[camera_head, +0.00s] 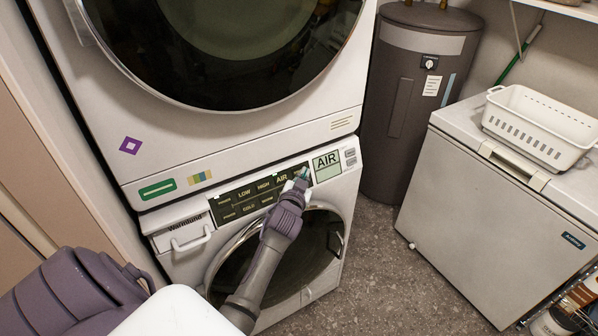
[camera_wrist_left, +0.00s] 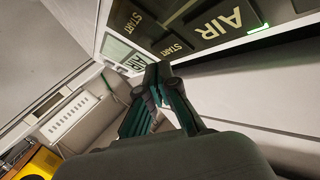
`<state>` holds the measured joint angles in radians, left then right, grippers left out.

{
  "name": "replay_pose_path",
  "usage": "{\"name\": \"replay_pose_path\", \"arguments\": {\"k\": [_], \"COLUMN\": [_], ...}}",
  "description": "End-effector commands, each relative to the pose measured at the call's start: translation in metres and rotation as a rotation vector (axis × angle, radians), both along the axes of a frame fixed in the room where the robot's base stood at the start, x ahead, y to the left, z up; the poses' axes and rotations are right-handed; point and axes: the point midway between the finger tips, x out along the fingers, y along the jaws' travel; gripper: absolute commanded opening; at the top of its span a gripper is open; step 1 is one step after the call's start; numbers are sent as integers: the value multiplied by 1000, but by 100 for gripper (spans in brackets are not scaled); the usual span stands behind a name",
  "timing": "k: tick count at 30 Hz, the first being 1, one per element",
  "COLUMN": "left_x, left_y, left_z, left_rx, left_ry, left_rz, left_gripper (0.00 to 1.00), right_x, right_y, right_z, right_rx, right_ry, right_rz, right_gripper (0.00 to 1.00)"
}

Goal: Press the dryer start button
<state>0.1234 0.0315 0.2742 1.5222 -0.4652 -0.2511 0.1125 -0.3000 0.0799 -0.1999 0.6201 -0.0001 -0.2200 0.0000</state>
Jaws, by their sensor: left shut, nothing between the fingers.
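The control panel (camera_head: 245,197) sits between the upper dryer (camera_head: 160,140) and the lower washer (camera_head: 180,220). It has two rows of dark labelled buttons, with LOW, HIGH and AIR (camera_head: 282,180) readable in the upper row. My left gripper (camera_head: 302,174) is shut and empty at the panel's right end, hiding the buttons there. In the left wrist view, the shut fingertips (camera_wrist_left: 158,72) are just below a START button (camera_wrist_left: 172,47) beside the AIR button (camera_wrist_left: 217,22). Another START button (camera_wrist_left: 128,22) is farther left. I cannot tell whether the fingertips touch the panel. My right gripper is not in view.
A display reading AIR (camera_head: 327,164) is right of the fingertips. The washer's round door (camera_head: 325,245) is below my left arm. A dark water heater (camera_head: 410,100) and a white chest freezer (camera_head: 470,215) with a basket (camera_head: 540,125) stand right. Grey floor (camera_head: 370,250) is open between.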

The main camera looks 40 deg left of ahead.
Motion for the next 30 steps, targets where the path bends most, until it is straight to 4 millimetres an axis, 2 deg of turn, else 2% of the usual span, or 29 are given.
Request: {"name": "replay_pose_path", "arguments": {"k": [30], "left_x": [3], "left_y": [8], "left_z": [-4], "left_rx": [0], "left_ry": [0], "left_rz": [0], "left_gripper": [0], "right_x": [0], "right_y": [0], "right_z": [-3], "right_rx": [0], "right_ry": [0], "right_rz": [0], "right_gripper": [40]}}
